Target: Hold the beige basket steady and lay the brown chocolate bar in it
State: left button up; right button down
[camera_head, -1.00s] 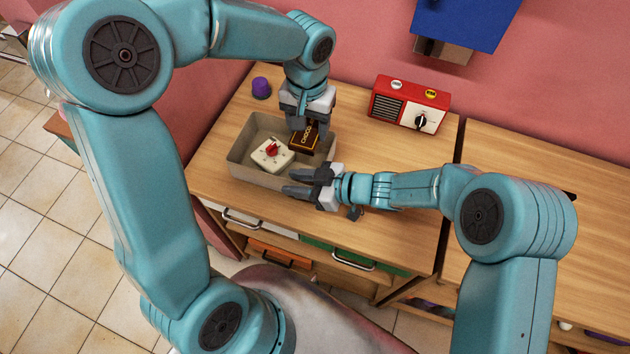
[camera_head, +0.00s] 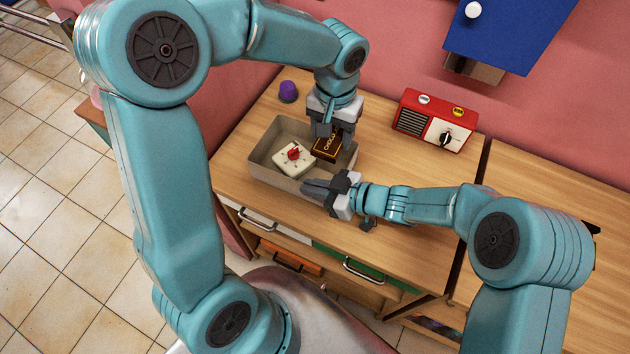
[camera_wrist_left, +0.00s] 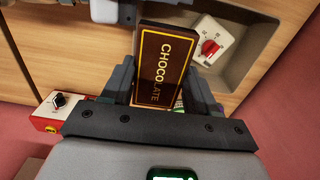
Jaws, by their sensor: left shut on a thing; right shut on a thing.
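The beige basket (camera_head: 262,160) stands on the wooden counter in the head view; its wall also shows in the left wrist view (camera_wrist_left: 262,35). My left gripper (camera_head: 333,135) reaches down over the basket's right part, shut on the brown chocolate bar (camera_head: 326,146). In the left wrist view the bar (camera_wrist_left: 160,62) stands out between the fingers, its lettering visible. Whether the bar touches the basket floor cannot be told. My right gripper (camera_head: 325,190) is shut on the basket's near wall toward the right corner.
A white timer with a red knob (camera_head: 294,156) lies in the basket's left part. A purple object (camera_head: 288,91) stands behind the basket. A red radio (camera_head: 436,120) stands to the right, below a blue cabinet (camera_head: 508,32). The counter (camera_head: 400,165) between radio and basket is clear.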

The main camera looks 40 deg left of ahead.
pick_arm(q)
notch_tip(320, 180, down, 6)
jog(key=shift+f, duration=0.2)
dwell(0.4)
jog(key=shift+f, duration=2.2)
jog(key=o, duration=1.2)
pick_arm(e)
jog(key=shift+s, duration=0.1)
pick_arm(q)
jog(key=shift+d, duration=0.1)
jog(key=shift+r, duration=0.3)
notch_tip(320, 180, up, 12)
jog(key=shift+s+f, duration=0.1)
jog(key=shift+f, duration=0.15)
